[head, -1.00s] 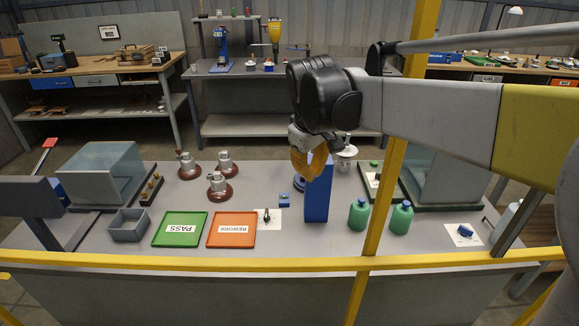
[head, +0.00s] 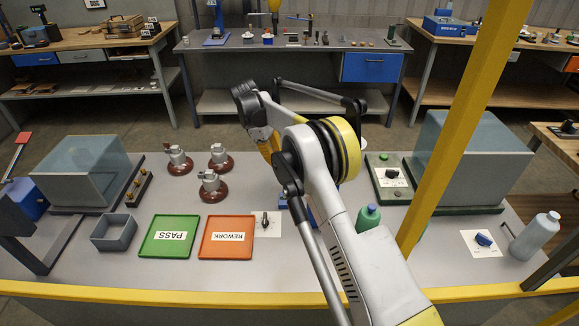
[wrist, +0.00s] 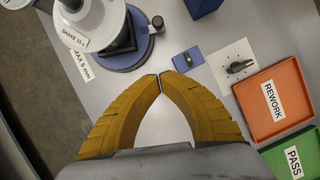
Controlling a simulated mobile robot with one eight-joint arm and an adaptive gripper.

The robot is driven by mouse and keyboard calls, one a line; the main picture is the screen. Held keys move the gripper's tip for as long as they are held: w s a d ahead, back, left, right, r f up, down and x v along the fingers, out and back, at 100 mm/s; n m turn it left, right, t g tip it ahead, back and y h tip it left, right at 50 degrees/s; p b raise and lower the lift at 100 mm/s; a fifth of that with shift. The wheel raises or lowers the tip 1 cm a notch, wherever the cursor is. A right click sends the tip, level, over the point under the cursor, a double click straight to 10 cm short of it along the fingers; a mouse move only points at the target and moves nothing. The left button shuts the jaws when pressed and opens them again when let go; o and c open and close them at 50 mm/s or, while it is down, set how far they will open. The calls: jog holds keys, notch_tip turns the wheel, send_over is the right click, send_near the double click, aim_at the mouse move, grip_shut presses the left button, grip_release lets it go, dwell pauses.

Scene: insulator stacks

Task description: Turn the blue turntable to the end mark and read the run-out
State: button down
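The blue turntable (wrist: 136,52) shows at the top left of the wrist view as a round blue base. A white disc-shaped part (wrist: 95,18) stands over it and hides much of it. In the head view my arm hides the turntable. My gripper (wrist: 161,77) has its yellow fingers brought together at the tips with nothing between them. It is above the bench, apart from the turntable. The gripper also shows in the head view (head: 268,148), left of the arm's elbow. No run-out reading is legible.
An orange REWORK tray (head: 227,251) and a green PASS tray (head: 168,252) lie left of my arm. A card with a black lever (wrist: 238,67) and a small blue block (wrist: 188,59) lie near the fingertips. A green bottle (head: 368,218) and yellow post (head: 446,140) stand right.

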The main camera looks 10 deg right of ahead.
jog(key=b+x, duration=0.3)
jog(key=x, duration=0.6)
jog(key=shift+s, duration=0.1)
jog(key=d, duration=0.1)
jog(key=s+d+b, duration=0.1)
jog(key=d, duration=0.1)
jog(key=shift+s+f+b, duration=0.1)
jog(key=shift+s+b, duration=0.2)
jog(key=shift+s+d, duration=0.15)
jog(key=shift+d, duration=0.15)
jog(key=shift+s+d+n+t, duration=0.25)
jog(key=shift+s+d+n, duration=0.15)
jog(key=shift+n, duration=0.35)
jog(key=shift+s+d+n+t, duration=0.25)
jog(key=shift+s+d+n, duration=0.15)
jog(key=shift+n, duration=0.35)
